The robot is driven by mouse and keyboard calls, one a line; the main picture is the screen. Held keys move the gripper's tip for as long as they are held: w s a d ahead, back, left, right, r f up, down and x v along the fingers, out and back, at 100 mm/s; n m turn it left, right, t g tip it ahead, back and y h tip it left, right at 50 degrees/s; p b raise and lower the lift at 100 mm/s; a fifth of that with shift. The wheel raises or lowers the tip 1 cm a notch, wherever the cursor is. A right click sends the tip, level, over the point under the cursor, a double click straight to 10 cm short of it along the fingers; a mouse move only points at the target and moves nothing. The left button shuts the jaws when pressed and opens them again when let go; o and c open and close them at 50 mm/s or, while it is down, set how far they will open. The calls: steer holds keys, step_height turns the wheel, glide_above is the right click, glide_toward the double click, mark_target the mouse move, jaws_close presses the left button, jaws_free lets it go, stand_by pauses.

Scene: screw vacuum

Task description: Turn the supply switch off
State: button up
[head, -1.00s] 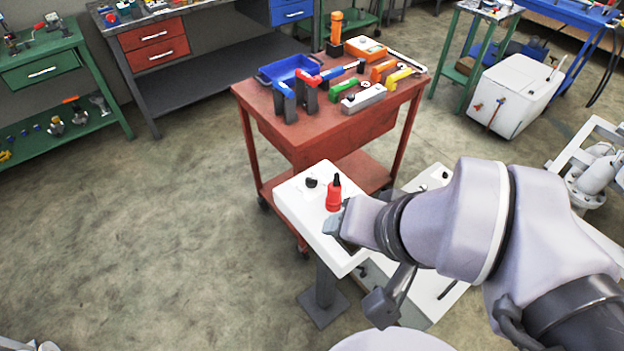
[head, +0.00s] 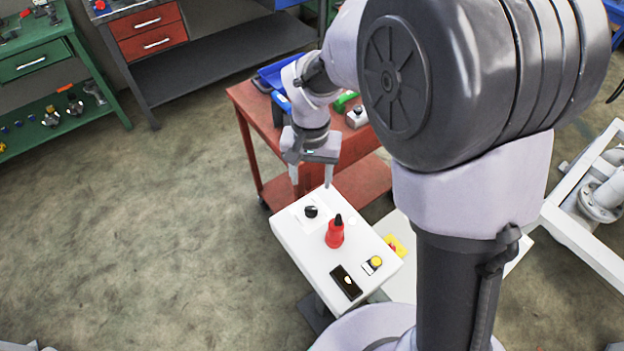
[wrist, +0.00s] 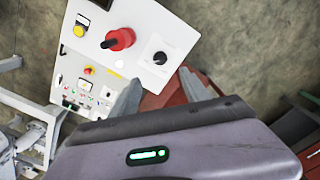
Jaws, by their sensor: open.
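A white control panel (head: 300,241) on a post carries a black rotary knob (head: 311,211) near its far end. Beside the knob stands a red handle with a black tip (head: 335,234). A yellow button (head: 375,262) and a black plate with a small light spot (head: 346,282) sit at the near end. I cannot tell from labels which is the supply switch. My gripper (head: 311,180) is open and empty, pointing down just beyond the knob. In the wrist view the knob (wrist: 160,58) lies ahead of the two fingers, apart from them.
A red tool cart (head: 262,120) stands behind the panel, close to my gripper. A second, lower white panel with a yellow-and-red button (head: 396,246) is to the right. A white pipe frame (head: 585,205) is at far right. Floor is clear on the left.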

mark_target(311, 208)
step_height(311, 208, down, 13)
steer(key=b, duration=0.4)
steer(key=shift+w+r, duration=0.1)
steer(key=shift+c, duration=0.4)
jaws_close()
